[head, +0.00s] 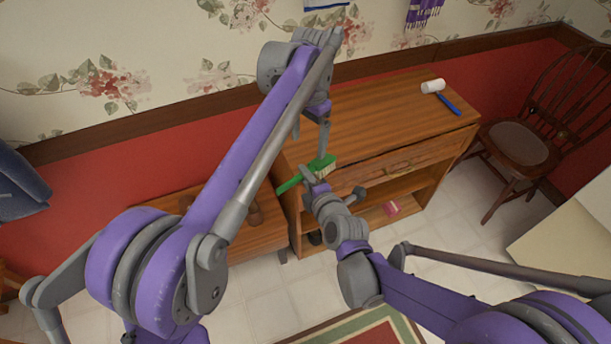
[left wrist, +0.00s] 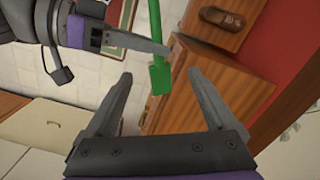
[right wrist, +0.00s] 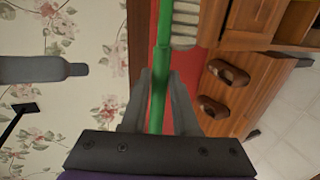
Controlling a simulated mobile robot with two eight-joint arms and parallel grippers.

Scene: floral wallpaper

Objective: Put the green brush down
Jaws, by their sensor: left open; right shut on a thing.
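The green brush (head: 290,184) has a straight handle and a head with pale bristles. My right gripper (head: 312,180) is shut on its handle, in front of the wooden cabinet's left end. In the right wrist view the handle (right wrist: 157,95) runs between the fingers (right wrist: 158,75) and the bristles (right wrist: 185,22) lie beyond them. My left gripper (head: 322,150) is open, just above the brush. In the left wrist view the green end (left wrist: 158,80) shows between its spread fingers (left wrist: 160,75); I cannot tell whether they touch it.
The cabinet top (head: 380,120) is mostly clear. A white-headed mallet (head: 433,86) with a blue handle lies at its back right. A pink item (head: 391,209) is on the shelf below. Brown shoes (right wrist: 228,73) rest on the lower wooden bench (head: 268,228). A chair (head: 520,145) stands right.

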